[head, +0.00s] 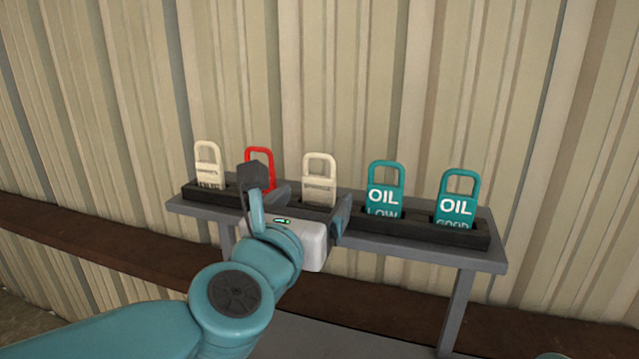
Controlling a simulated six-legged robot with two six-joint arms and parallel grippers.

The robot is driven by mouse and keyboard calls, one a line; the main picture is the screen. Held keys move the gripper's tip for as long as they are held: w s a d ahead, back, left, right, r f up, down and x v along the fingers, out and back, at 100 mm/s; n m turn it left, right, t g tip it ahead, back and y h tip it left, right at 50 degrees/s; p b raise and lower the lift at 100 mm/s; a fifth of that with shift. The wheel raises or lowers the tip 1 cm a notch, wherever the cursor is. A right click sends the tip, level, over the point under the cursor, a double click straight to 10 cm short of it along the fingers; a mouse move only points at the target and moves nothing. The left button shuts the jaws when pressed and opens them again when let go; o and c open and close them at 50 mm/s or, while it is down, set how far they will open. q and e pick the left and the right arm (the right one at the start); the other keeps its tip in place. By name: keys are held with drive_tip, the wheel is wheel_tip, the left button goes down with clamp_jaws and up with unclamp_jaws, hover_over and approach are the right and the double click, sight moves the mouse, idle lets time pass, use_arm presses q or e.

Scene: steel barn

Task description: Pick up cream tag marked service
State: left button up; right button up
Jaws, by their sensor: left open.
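Two cream tags with loop handles stand upright in a black slotted holder (412,229). One cream tag (319,178) is in the middle, with a line of small dark print too blurred to read surely. The other cream tag (208,166) is at the far left, its small print also unclear. My left gripper (313,200) is open in front of the middle cream tag, with its fingers to either side of that tag's lower part in the picture. I cannot tell how much gap is left in depth. My right gripper is not in view.
A red tag (262,160) stands between the cream tags, partly hidden by my left gripper. Teal tags reading OIL LOW (385,180) and OIL GOOD (458,190) stand to the right. The grey shelf (490,258) backs near a corrugated wall (400,80).

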sight(316, 186)
use_arm(q)
drive_tip(key=shift+x, duration=1.05)
drive_tip(key=shift+w+r, duration=0.1)
drive_tip(key=shift+w, duration=0.1)
drive_tip(key=shift+w+r+p, duration=0.1)
drive_tip(key=shift+w+p, duration=0.9)
drive_tip(key=shift+w, duration=0.2)
drive_tip(key=x, duration=0.3)
drive_tip(key=shift+d+f, duration=0.15)
drive_tip(key=shift+f, duration=0.1)
drive_tip(key=shift+s+a+r, duration=0.1)
drive_tip(key=shift+s+a, duration=0.2)
drive_tip(key=shift+s, duration=0.1)
drive_tip(key=c, duration=0.5)
drive_tip(key=shift+w+d, duration=0.15)
drive_tip(key=shift+d, duration=0.05)
drive_tip(key=c, duration=0.5)
